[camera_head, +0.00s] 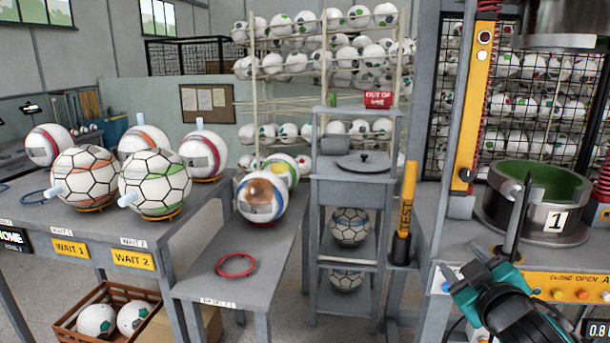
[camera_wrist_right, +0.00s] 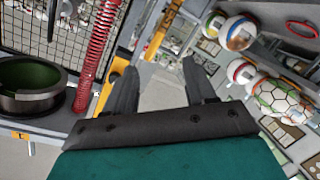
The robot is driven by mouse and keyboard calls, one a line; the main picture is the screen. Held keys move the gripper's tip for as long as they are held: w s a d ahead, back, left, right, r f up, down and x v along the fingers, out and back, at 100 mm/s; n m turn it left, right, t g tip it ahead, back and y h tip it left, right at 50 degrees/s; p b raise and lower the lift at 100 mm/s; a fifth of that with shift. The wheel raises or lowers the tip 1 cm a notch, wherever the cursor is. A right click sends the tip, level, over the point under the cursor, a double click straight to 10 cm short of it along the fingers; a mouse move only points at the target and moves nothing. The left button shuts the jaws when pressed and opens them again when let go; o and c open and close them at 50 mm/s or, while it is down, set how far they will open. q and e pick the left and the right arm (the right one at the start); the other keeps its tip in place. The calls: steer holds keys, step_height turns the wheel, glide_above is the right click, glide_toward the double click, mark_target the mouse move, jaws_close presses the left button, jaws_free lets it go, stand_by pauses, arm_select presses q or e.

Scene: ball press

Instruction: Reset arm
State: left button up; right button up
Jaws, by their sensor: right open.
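My right gripper (camera_head: 498,258) is at the lower right of the head view, teal with dark fingers, in front of the press at the right. In the right wrist view the right gripper (camera_wrist_right: 160,82) shows its two dark fingers well apart, with nothing between them. The press has a dark round mould (camera_head: 540,200) with a green inside and a "1" label. The mould also shows at the left of the right wrist view (camera_wrist_right: 30,87). My left gripper is not in view.
A yellow post marked "TEST" (camera_head: 405,215) stands left of the press. Several balls, among them a green-lined one (camera_head: 155,183), rest on the left table. A low bench (camera_head: 205,290) holds balls and a red ring (camera_head: 235,265). A brown crate (camera_head: 72,324) holds balls on the floor.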

steer(key=s+a+f+m+g+y, duration=0.1)
steer(key=s+a+f, duration=0.2)
steer(key=s+f, duration=0.4)
steer(key=s+a+f+m+g+y, duration=0.1)
steer(key=s+a+f+g, duration=0.1)
steer(key=s+a+f, duration=0.2)
steer(key=s+a+f+m+g+y, duration=0.1)
steer(key=s+a+f, duration=0.3)
steer(key=s+f, duration=0.5)
step_height(320, 180, down, 9)
steer(key=shift+s+a+f+m+g+y, duration=0.1)
steer(key=shift+s+a+m+g+y, duration=0.15)
steer(key=shift+s+m+g, duration=0.35)
